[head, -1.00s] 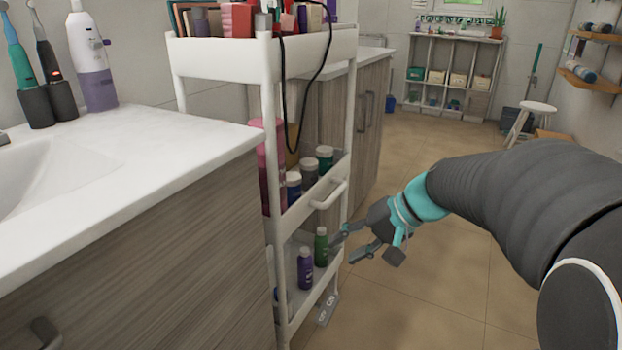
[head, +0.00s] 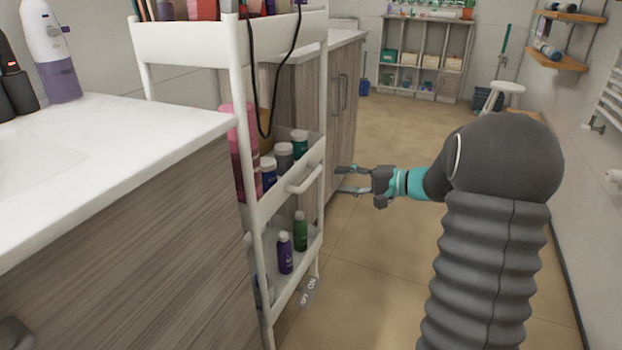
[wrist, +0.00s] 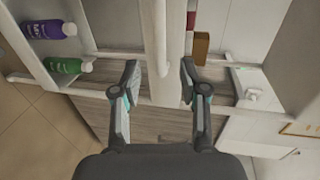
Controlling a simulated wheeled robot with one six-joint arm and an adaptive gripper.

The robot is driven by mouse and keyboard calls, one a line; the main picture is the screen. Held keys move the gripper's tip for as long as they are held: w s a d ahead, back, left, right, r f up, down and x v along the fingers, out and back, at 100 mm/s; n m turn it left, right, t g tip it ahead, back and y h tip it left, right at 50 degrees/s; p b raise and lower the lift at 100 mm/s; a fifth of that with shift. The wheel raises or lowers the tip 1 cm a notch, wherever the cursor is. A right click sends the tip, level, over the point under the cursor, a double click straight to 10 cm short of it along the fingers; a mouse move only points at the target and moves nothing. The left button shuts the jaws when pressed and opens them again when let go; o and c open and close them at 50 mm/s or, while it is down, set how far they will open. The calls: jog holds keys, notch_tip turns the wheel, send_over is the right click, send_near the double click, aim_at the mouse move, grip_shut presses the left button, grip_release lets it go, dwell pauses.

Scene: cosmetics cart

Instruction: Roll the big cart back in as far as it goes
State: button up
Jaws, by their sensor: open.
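The big white cart (head: 180,43), with three tiers, stands upright in the gap between the near counter and the far cabinet. How far its back is from the wall is hidden. Its handle (head: 305,178) is a short white bar on the front of the middle tier. My gripper (head: 343,180) is open and empty, at about handle height just right of it, fingers pointing left. In the wrist view, the fingers (wrist: 160,75) straddle the line of the handle (wrist: 160,35), one on each side. I cannot tell whether they touch it.
The cart carries bottles, including a purple one (head: 285,252) and a green one (head: 300,230) on the bottom tier. A black cable hangs down its front. The near counter (head: 110,140) and far cabinet (head: 341,110) flank it. Tiled floor (head: 385,250) is free to the right.

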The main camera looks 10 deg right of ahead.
aim_at(311, 176)
jog(key=x, duration=1)
jog(key=shift+p, duration=0.3)
grip_shut()
